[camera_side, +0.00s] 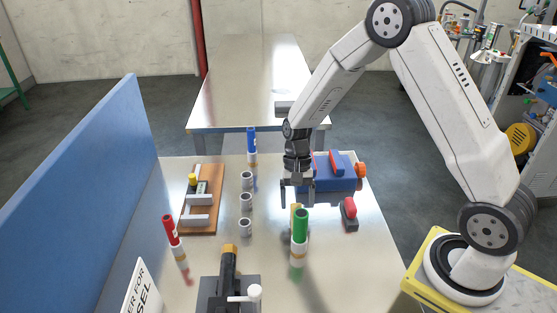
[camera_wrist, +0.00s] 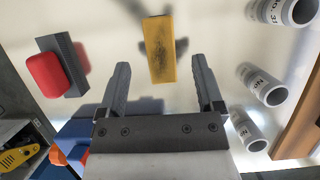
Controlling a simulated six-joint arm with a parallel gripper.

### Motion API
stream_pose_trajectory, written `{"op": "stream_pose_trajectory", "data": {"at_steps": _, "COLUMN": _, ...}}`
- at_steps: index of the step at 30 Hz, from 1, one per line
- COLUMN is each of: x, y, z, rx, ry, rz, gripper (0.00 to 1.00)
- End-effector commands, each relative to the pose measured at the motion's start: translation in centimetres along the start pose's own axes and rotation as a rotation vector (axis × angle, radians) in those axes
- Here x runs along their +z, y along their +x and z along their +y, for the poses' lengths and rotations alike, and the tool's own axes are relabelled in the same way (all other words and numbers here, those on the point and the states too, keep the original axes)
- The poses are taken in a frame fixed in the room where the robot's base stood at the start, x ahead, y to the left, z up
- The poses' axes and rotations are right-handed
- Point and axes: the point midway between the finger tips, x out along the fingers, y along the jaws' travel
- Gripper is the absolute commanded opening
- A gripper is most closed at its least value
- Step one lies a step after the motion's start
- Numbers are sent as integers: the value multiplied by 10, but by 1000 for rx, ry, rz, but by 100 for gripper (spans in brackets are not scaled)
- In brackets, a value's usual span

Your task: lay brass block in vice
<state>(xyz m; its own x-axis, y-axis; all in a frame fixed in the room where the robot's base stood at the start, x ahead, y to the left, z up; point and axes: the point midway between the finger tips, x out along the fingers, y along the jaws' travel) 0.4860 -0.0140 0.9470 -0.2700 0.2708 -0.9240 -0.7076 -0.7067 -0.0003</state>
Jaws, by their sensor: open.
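The brass block (camera_wrist: 160,50) is a yellow bar with a dark smudged face. In the wrist view it shows between and beyond the two fingertips of my gripper (camera_wrist: 161,72), with a gap on each side. In the side view my gripper (camera_side: 297,199) points down, open and empty, above the block (camera_side: 293,214), which is mostly hidden behind the green marker. The blue vice (camera_side: 335,184) with red parts and an orange knob stands just behind and right of my gripper. Its corner shows at lower left in the wrist view (camera_wrist: 80,130).
The green marker (camera_side: 300,230) stands close in front of my gripper. A red-handled block (camera_side: 350,212) lies to the right. Grey cups (camera_side: 246,202) stand in a row left, beside a wooden board (camera_side: 211,190). A blue panel (camera_side: 90,190) borders the left.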

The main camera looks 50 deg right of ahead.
Motion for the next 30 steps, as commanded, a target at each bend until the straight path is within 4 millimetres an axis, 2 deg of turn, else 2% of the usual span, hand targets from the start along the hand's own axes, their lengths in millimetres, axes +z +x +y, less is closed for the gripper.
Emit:
{"op": "stream_pose_trajectory", "data": {"at_steps": 9, "x": -1, "y": 34, "z": -1, "rx": 2, "ry": 0, "rz": -2, "gripper": 85}}
{"op": "stream_pose_trajectory", "data": {"at_steps": 26, "x": -1, "y": 37, "z": -1, "rx": 0, "ry": 0, "rz": 0, "gripper": 85}}
{"op": "stream_pose_trajectory", "data": {"at_steps": 27, "x": -1, "y": 37, "z": -1, "rx": 1, "ry": 0, "rz": 0, "gripper": 79}}
{"op": "stream_pose_trajectory", "data": {"at_steps": 29, "x": -1, "y": 37, "z": -1, "rx": 0, "ry": 0, "rz": 0, "gripper": 60}}
{"op": "stream_pose_trajectory", "data": {"at_steps": 30, "x": -1, "y": 37, "z": -1, "rx": 1, "ry": 0, "rz": 0, "gripper": 47}}
